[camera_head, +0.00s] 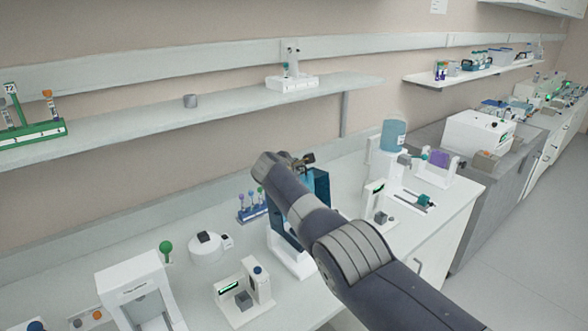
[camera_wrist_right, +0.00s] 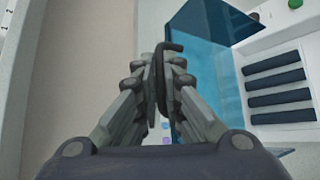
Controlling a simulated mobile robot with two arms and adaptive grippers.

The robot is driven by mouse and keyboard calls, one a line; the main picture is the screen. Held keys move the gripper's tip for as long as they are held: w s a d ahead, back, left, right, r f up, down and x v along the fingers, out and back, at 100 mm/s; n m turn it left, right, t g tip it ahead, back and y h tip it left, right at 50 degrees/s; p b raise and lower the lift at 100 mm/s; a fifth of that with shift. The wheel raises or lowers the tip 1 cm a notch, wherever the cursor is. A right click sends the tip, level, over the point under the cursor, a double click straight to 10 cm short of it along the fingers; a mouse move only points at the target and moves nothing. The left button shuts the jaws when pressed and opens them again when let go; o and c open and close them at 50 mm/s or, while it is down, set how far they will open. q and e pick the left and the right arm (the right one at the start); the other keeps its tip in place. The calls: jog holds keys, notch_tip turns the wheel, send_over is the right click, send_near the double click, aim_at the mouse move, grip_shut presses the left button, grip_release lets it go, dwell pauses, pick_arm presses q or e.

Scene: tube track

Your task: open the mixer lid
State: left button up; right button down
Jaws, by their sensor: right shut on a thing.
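The mixer is a white unit (camera_head: 293,264) on the bench, largely behind my right arm in the head view. Its see-through blue lid (camera_head: 319,186) stands up steeply beside my forearm. In the right wrist view the lid (camera_wrist_right: 208,80) is on the right, with the mixer's dark rollers (camera_wrist_right: 280,97) uncovered beyond it. My right gripper (camera_head: 304,161) is at the top of the lid. In the wrist view its fingers (camera_wrist_right: 160,78) are shut on a thin dark bent handle (camera_wrist_right: 171,46) by the lid's edge. My left gripper is not in view.
A blue tube rack (camera_head: 252,210) stands left of the mixer. A round white device (camera_head: 208,247) and a small white instrument (camera_head: 243,294) are nearer. White devices (camera_head: 376,198) stand to the right. A wall shelf (camera_head: 190,118) runs above the bench.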

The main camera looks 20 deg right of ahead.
jog(key=shift+w+r, duration=0.1)
jog(key=shift+r, duration=0.25)
jog(key=c, duration=2)
grip_release()
jog(key=shift+d, duration=0.1)
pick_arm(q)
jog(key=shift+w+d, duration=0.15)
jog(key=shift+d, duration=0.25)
pick_arm(e)
jog(key=shift+s+f, duration=0.15)
jog(key=shift+s, duration=0.05)
jog(key=shift+s+a, duration=0.1)
jog(key=shift+a, duration=0.2)
jog(key=shift+v, duration=0.85)
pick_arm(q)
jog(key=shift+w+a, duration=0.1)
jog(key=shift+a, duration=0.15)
pick_arm(e)
jog(key=v, duration=1)
jog(key=shift+d, duration=0.3)
